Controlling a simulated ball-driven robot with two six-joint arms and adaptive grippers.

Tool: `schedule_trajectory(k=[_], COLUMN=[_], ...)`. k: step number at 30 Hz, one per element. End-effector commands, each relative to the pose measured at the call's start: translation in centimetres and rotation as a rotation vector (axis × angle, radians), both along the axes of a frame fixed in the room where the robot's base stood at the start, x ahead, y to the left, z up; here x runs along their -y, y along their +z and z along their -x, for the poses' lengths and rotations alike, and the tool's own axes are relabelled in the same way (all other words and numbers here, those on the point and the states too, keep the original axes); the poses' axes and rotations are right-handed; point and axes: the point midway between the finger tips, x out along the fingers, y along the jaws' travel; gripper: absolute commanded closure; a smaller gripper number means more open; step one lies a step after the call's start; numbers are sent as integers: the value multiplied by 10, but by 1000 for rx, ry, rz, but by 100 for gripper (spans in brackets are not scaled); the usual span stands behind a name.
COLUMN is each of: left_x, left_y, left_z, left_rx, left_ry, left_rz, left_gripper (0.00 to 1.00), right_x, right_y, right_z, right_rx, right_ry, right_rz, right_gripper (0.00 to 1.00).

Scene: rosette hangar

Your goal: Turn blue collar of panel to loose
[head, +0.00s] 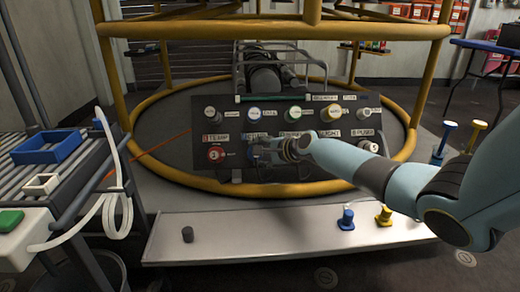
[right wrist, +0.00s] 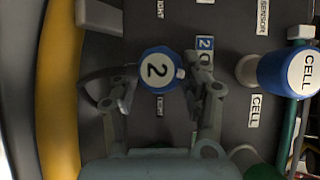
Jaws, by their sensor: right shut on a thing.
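The dark panel (head: 232,178) stands upright in the middle of the head view, with rows of labelled knobs. The blue collar (right wrist: 150,88) shows in the right wrist view as a blue ring around a white cap marked 2. My right gripper (right wrist: 160,90) has one finger on each side of this collar and is shut on it. In the head view my right gripper (head: 266,151) is at the panel's lower row and hides most of the collar. The turn position of the collar cannot be read for sure. My left gripper is not in view.
Another blue knob marked CELL (right wrist: 300,75) stands close to the right finger in the wrist view. A red knob (head: 216,154) is left of my gripper. Yellow rails (head: 118,90) frame the panel. A white bench (head: 250,235) with loose plugs lies in front.

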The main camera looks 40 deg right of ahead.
Motion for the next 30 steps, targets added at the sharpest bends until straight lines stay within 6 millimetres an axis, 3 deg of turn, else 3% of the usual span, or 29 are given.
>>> schedule_trajectory(k=[10,27,28,30], left_x=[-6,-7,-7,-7], left_y=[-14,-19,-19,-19], left_z=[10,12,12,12], left_rx=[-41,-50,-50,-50], left_ry=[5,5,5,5], left_rz=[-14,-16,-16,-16], left_gripper=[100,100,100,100], right_x=[-1,-1,-1,-1], right_y=[1,0,0,0], right_z=[-1,0,0,0], right_rx=[-68,-81,-81,-81], right_ry=[80,96,96,95], right_rz=[104,127,127,127], right_gripper=[86,86,51,42])
